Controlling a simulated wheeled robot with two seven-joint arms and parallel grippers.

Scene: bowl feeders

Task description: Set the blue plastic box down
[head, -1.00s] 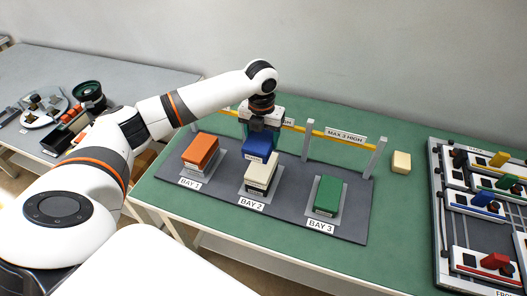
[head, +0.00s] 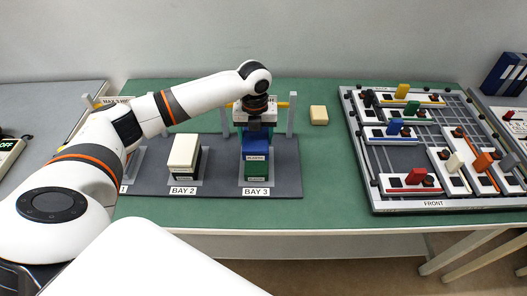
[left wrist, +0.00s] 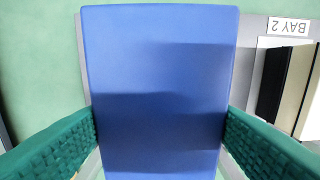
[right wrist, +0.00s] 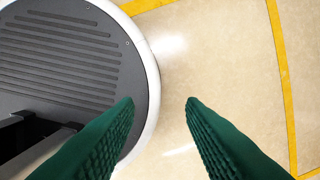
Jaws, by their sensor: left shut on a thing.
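My left gripper (head: 255,122) is shut on the blue plastic box (head: 256,146) and points down over Bay 3. The blue box is upright, directly above the green box (head: 257,171); I cannot tell whether the two touch. In the left wrist view the blue box (left wrist: 155,80) fills the middle between the two green finger pads, and its top is toward the camera. The Bay 3 label (head: 256,191) lies in front of the green box. My right gripper (right wrist: 158,105) is open and empty above the floor.
A cream-topped stack (head: 184,152) stands in Bay 2, left of the blue box. Bay 1 is mostly hidden behind my arm. Posts with a yellow bar (head: 283,105) stand behind the bays.

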